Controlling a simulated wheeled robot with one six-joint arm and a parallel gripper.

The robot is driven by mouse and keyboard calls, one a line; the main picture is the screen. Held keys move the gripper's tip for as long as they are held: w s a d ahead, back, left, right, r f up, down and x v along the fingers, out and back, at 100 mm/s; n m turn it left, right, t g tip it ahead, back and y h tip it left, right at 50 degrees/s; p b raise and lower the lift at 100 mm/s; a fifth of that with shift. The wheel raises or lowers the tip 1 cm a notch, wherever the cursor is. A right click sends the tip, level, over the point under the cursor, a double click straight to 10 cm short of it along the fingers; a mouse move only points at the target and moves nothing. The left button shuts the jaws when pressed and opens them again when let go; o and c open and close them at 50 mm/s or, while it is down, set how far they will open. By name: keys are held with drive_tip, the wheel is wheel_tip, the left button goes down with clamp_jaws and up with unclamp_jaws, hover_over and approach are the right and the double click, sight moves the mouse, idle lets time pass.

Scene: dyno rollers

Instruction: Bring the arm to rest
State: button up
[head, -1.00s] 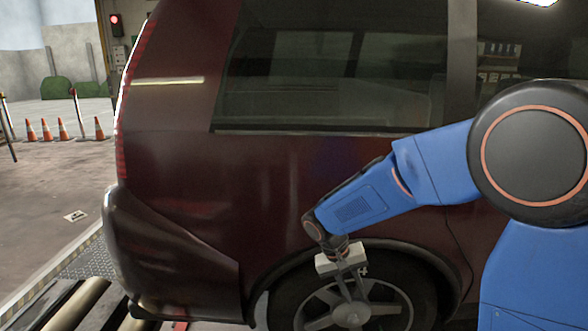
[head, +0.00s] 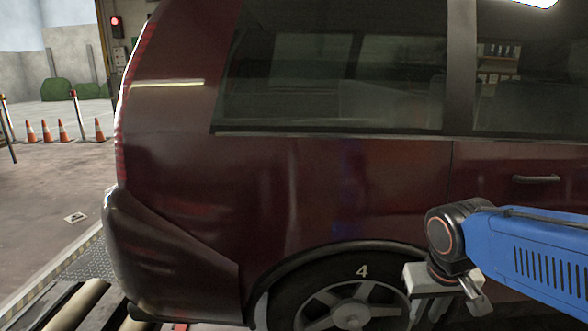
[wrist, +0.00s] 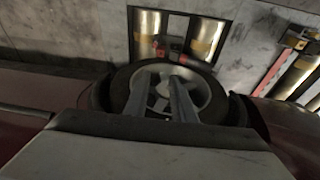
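My gripper (head: 432,306) is at the lower right of the head view, in front of the right part of the car's wheel. In the wrist view its two grey fingers (wrist: 163,88) stand apart with nothing between them, and the wheel (wrist: 205,92) shows behind them. My blue arm (head: 535,258) reaches in from the right edge. The dark red car (head: 300,190) fills most of the head view. Its wheel (head: 315,300), marked with a white 4, is partly hidden by my gripper. I cannot tell how far the fingers are from the tyre.
Metal rollers (head: 72,305) lie in the floor at the lower left, and more rollers (wrist: 208,38) show in the wrist view. Several orange cones (head: 63,131) stand at the back left. A red light (head: 115,19) glows behind the car.

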drive_tip(key=s+d+t, duration=0.1)
drive_tip(key=s+t, duration=0.1)
drive_tip(key=s, duration=0.5)
drive_tip(key=shift+s+d+r+y, duration=0.2)
drive_tip(key=shift+s+r+y, duration=0.15)
drive_tip(key=shift+r+y, duration=0.1)
drive_tip(key=shift+d, duration=0.1)
idle(0.9)
